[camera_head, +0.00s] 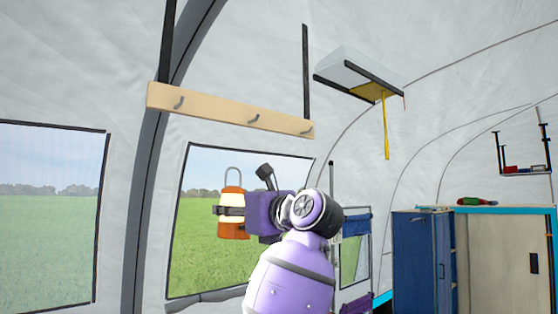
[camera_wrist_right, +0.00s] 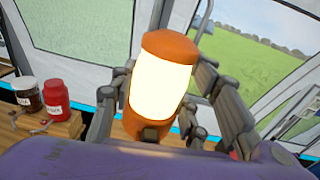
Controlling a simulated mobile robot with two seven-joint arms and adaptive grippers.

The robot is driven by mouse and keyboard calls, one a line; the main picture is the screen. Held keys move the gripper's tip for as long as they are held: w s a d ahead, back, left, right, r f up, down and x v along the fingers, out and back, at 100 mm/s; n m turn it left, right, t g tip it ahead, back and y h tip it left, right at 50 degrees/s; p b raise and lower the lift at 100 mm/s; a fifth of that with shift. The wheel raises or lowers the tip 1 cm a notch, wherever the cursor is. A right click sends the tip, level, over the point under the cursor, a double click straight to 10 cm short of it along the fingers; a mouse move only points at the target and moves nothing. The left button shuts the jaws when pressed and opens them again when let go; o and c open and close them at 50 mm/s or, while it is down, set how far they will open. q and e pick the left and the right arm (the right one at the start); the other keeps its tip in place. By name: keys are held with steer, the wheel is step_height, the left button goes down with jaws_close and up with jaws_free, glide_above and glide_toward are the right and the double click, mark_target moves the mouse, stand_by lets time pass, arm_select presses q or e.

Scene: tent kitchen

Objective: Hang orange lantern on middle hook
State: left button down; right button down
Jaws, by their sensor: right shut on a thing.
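The orange lantern (camera_head: 232,203) has a glowing pale body, orange top and base, and a thin grey handle loop standing up on top. My right gripper (camera_head: 225,211) is shut around its middle and holds it upright in the air in front of the window. In the right wrist view the lantern (camera_wrist_right: 164,88) sits between the fingers of the gripper (camera_wrist_right: 168,90); its handle is out of view there. The wooden hook rail (camera_head: 215,107) hangs above, with three hooks. The middle hook (camera_head: 254,118) is up and slightly right of the lantern, clear of it. My left gripper is not in view.
A hanging shelf (camera_head: 355,72) with a yellow strap (camera_head: 386,125) is right of the rail. A blue cabinet (camera_head: 415,255) stands at the right. In the wrist view, a red jar (camera_wrist_right: 56,98) and a dark jar (camera_wrist_right: 28,93) stand on a wooden surface. The air between lantern and rail looks free.

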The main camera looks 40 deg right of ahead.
steer(key=s+d+r+m+h, duration=0.1)
steer(key=s+d+r, duration=0.2)
steer(key=s+r, duration=0.35)
steer(key=s+d+r+h, duration=0.1)
steer(key=s+d+r, duration=0.2)
steer(key=r, duration=0.6)
steer(key=w+f, duration=0.2)
steer(key=w, duration=0.8)
steer(key=shift+a, duration=0.35)
steer(key=shift+w+f, duration=0.1)
steer(key=c, duration=0.9)
jaws_free()
steer(key=shift+f, duration=0.1)
